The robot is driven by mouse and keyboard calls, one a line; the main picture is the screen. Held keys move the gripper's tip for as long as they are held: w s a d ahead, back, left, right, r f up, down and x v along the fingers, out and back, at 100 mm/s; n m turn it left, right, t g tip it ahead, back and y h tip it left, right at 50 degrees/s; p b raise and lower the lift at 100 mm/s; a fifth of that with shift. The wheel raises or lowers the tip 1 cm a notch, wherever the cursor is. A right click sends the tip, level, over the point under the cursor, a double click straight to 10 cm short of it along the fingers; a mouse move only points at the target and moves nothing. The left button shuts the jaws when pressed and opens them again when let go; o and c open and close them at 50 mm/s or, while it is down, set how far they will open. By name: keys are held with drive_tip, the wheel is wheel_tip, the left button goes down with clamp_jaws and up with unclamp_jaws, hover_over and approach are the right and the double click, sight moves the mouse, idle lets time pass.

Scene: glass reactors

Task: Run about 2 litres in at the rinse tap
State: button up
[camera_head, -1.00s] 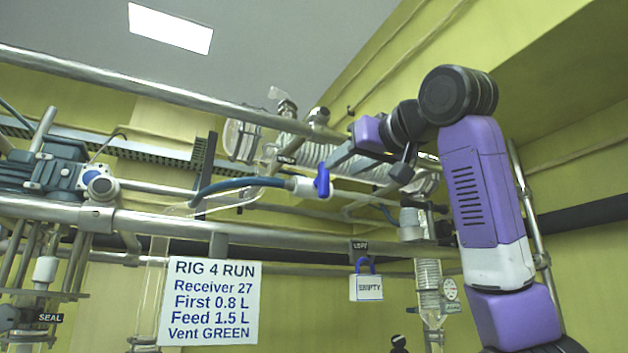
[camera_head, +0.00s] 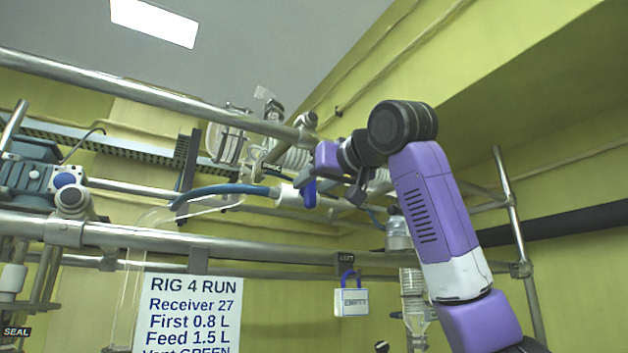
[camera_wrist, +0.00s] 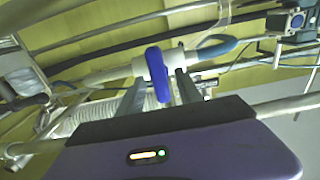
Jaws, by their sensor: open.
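The tap has a white body (camera_head: 287,196) on a horizontal line, with a blue hose (camera_head: 225,190) joining from the left. Its blue handle (camera_head: 309,195) stands crosswise to the line; it also shows in the wrist view (camera_wrist: 160,78). A small dark tag (camera_head: 271,168) hangs above the tap, its lettering too small to read surely. My gripper (camera_head: 306,183) is open at the tap. In the wrist view its fingers (camera_wrist: 159,86) stand on either side of the blue handle, with gaps visible. Whether either finger touches it is unclear.
Steel rails (camera_head: 180,232) cross in front of and above the tap. A white sign (camera_head: 188,315) reads "RIG 4 RUN". Glassware (camera_head: 415,300) stands at the lower right, near my arm.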

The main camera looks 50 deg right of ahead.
clamp_jaws()
drive_tip(key=shift+a+n, duration=0.2)
drive_tip(key=shift+n, duration=2.5)
unclamp_jaws()
